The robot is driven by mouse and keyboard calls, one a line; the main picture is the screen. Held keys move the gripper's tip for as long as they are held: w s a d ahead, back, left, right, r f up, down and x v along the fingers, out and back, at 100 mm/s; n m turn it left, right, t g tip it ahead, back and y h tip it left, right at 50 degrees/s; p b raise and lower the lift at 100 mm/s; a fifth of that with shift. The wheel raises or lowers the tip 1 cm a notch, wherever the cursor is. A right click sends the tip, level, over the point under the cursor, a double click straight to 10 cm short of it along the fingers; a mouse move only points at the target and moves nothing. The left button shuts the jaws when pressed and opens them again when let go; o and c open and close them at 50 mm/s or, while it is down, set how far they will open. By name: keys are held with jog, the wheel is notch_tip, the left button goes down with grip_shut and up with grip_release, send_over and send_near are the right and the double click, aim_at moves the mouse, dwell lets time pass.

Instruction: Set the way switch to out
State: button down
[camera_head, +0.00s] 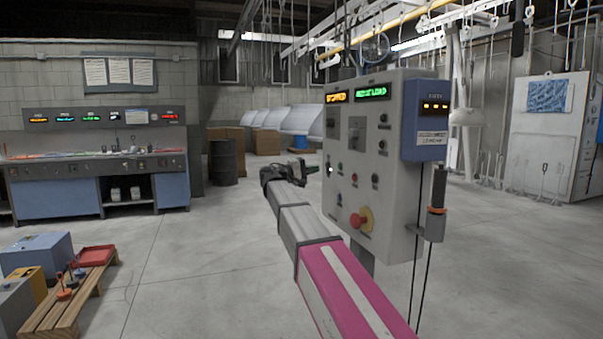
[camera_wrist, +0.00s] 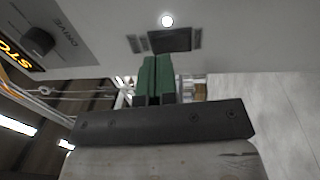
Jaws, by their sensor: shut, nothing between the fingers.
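A grey control panel (camera_head: 392,205) stands right of centre in the head view. My gripper (camera_head: 312,169) is at its left edge, level with a small white lamp. In the wrist view, my gripper (camera_wrist: 156,80) shows two green fingers pressed together, with nothing between them. Just beyond the tips is a dark rectangular control (camera_wrist: 170,40) with a small label on each side, too small to read; it may be the way switch. I cannot tell whether the fingers touch it or how it is set. The lit white lamp (camera_wrist: 167,20) is above it.
A black knob (camera_wrist: 38,41) marked DRIVE is left in the wrist view. A red stop button (camera_head: 360,218) on a yellow base is lower on the panel. A handle (camera_head: 437,190) hangs at the panel's right.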

aim_at(327, 166)
jog(key=shift+x, duration=1.5)
jog(key=shift+d+r, duration=0.1)
jog(key=shift+d, duration=0.1)
